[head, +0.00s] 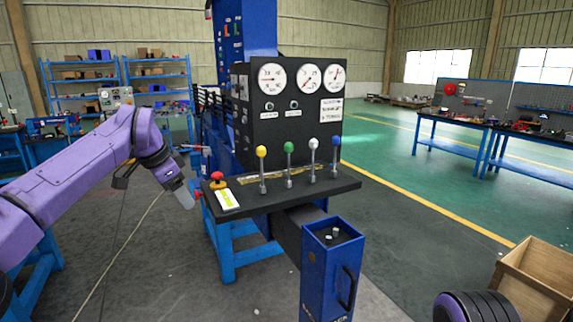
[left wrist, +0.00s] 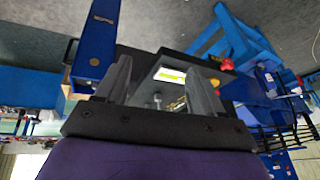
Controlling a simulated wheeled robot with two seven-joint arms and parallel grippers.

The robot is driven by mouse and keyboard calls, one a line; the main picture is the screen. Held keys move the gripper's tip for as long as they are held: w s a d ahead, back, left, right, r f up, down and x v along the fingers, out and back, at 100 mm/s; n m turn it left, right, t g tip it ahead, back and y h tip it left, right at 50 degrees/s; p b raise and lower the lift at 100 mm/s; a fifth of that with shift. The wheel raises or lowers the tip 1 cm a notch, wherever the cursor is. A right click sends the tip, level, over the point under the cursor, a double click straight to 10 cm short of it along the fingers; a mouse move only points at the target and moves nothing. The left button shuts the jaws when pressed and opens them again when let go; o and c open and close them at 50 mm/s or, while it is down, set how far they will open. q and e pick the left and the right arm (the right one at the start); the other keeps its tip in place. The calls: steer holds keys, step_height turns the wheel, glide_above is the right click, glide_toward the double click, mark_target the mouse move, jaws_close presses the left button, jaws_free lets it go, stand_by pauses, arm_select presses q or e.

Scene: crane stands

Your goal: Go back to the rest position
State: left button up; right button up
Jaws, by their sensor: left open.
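My purple left arm comes in from the left of the head view. Its gripper (head: 184,190) hangs left of the black control panel (head: 335,190), apart from the levers. In the left wrist view the two fingers of this gripper (left wrist: 162,80) are spread, with nothing held between them. The panel carries levers with a yellow knob (head: 262,152), green knob (head: 289,147), white knob (head: 314,143) and blue knob (head: 336,140). A red button (head: 217,178) stands at its left end, and also shows in the left wrist view (left wrist: 226,64). My right gripper does not show.
A blue box post (head: 327,275) stands in front of the panel. A wooden crate (head: 540,275) is at the lower right. Workbenches (head: 452,130) stand at the right and blue shelves (head: 85,90) at the back left. Open green floor lies between panel and benches.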

arm_select(q)
steer(key=s+d+f+m+t+y+b, duration=0.1)
steer(key=s+d+f+m+t+y, duration=0.15)
steer(key=f+m, duration=0.95)
steer(key=s+d+f+m+t+y+b, duration=0.1)
steer(key=s+d+f+m+y+b, duration=0.15)
steer(key=f+m, duration=0.9)
steer(key=s+d+f+m+t+y+b, duration=0.1)
steer(key=d+f+m+y, duration=0.15)
steer(key=f+m, duration=0.95)
steer(key=s+a+f+m+h+b, duration=0.1)
steer(key=s+f+m+h+b, duration=0.15)
steer(key=s+f+m, duration=1.2)
steer(key=s+a+f+m+g+b, duration=0.1)
steer(key=s+a+f+m+g, duration=0.1)
steer(key=s, duration=0.6)
steer(key=s+a+f+m+g+b, duration=0.1)
steer(key=s+a+f, duration=0.4)
steer(key=s, duration=0.4)
steer(key=s+a+f+m+g+b, duration=0.2)
steer(key=s+a+f, duration=0.1)
steer(key=s, duration=0.5)
steer(key=shift+s+a+f+m+g+y, duration=0.25)
steer(key=shift+a+f+m+g+y, duration=0.1)
steer(key=shift+a+f, duration=0.1)
